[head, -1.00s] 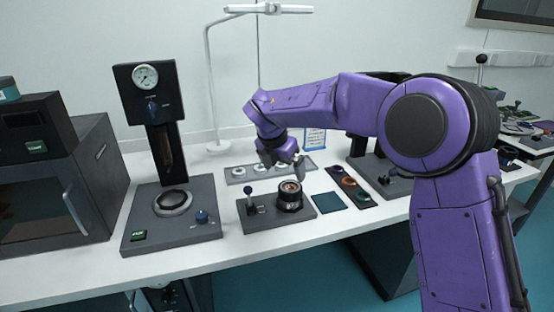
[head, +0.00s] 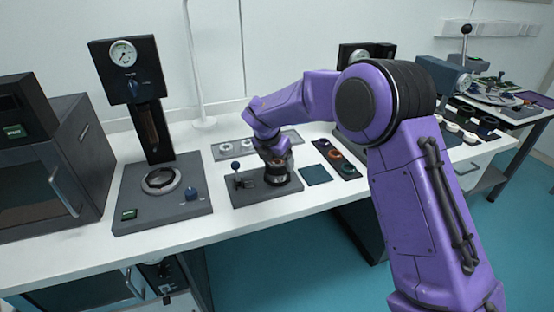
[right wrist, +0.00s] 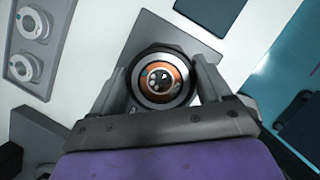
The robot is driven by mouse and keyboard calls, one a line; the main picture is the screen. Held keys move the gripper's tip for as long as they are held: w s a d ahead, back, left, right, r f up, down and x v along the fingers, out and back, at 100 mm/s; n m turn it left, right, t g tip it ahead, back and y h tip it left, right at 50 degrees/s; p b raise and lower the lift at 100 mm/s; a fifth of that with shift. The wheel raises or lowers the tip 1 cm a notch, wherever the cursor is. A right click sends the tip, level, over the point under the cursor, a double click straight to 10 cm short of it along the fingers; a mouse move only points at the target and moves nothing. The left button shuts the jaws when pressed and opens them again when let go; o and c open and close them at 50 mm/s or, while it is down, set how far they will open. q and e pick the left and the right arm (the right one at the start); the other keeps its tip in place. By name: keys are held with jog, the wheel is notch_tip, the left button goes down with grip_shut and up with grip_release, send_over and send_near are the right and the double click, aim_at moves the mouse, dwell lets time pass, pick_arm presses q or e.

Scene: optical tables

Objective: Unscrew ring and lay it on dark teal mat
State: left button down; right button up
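A dark lens assembly (head: 277,176) stands upright on a grey holder base (head: 240,197) with a lever. In the right wrist view I look down on its round top, where an orange-brown ring (right wrist: 161,82) surrounds the glass inside a pale metal rim. My right gripper (head: 275,159) is over the assembly, pointing down. In the right wrist view the fingers of my right gripper (right wrist: 160,80) are spread on both sides of the top; I cannot tell whether they touch it. The dark teal mat (head: 315,175) lies bare just right of the base. My left gripper is not in view.
A grey press-like stand (head: 195,217) with a gauge is at left, beside a dark oven-like box (head: 75,150). A grey tray (head: 222,153) with pale rings lies behind the base. A dark strip (head: 348,172) with coloured rings lies right of the mat.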

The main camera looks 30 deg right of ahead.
jog(key=shift+n, duration=0.3)
jog(key=shift+n+t+y, duration=0.5)
jog(key=shift+n, duration=0.7)
jog(key=n+p, duration=0.1)
jog(key=n+y+p, duration=0.1)
jog(key=n, duration=0.1)
jog(key=n+t, duration=0.1)
jog(key=shift+r+n+p, duration=0.3)
jog(key=shift+n+p, duration=0.1)
jog(key=shift+n+y+p, duration=0.5)
jog(key=shift+n+p, duration=0.3)
jog(key=shift+n, duration=0.1)
jog(key=n+y+p, duration=0.1)
jog(key=n+p, duration=0.1)
jog(key=p, duration=0.1)
jog(key=n+y+p, duration=0.1)
jog(key=n+p, duration=0.2)
jog(key=shift+t+p, duration=0.3)
jog(key=shift+p, duration=0.05)
jog(key=shift+n+p, duration=0.35)
jog(key=shift+n, duration=0.15)
jog(key=shift+f+n+y+p, duration=0.15)
jog(key=shift+n+y+p, duration=0.2)
jog(key=shift+n, duration=0.45)
jog(key=o, duration=0.9)
jog(key=shift+f, duration=0.1)
